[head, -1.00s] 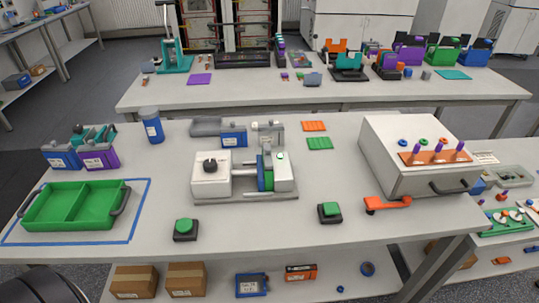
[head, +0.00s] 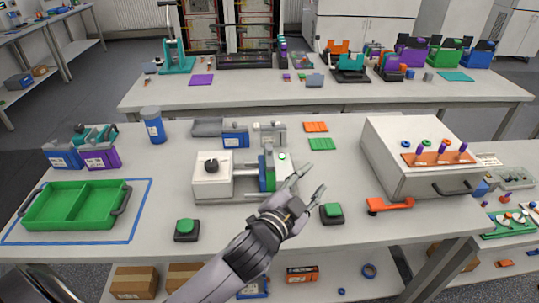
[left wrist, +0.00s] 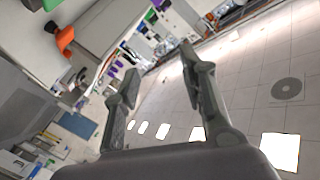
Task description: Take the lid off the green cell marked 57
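I cannot read a 57 anywhere, so I cannot single out the marked cell. A green and blue part (head: 267,172) sits between the white blocks of the clamp device (head: 213,184) mid-table; whether it is a cell is unclear. My left gripper (head: 315,177) is open and empty, just right of the device and above the table. In the left wrist view its two fingers (left wrist: 160,62) are spread, with nothing between them. My right gripper is not in view.
A green tray (head: 75,224) lies at the left. Green buttons (head: 186,226) and (head: 331,210) stand along the front. A white box (head: 396,152) with a handle and an orange handle-shaped part (head: 390,205) are at the right.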

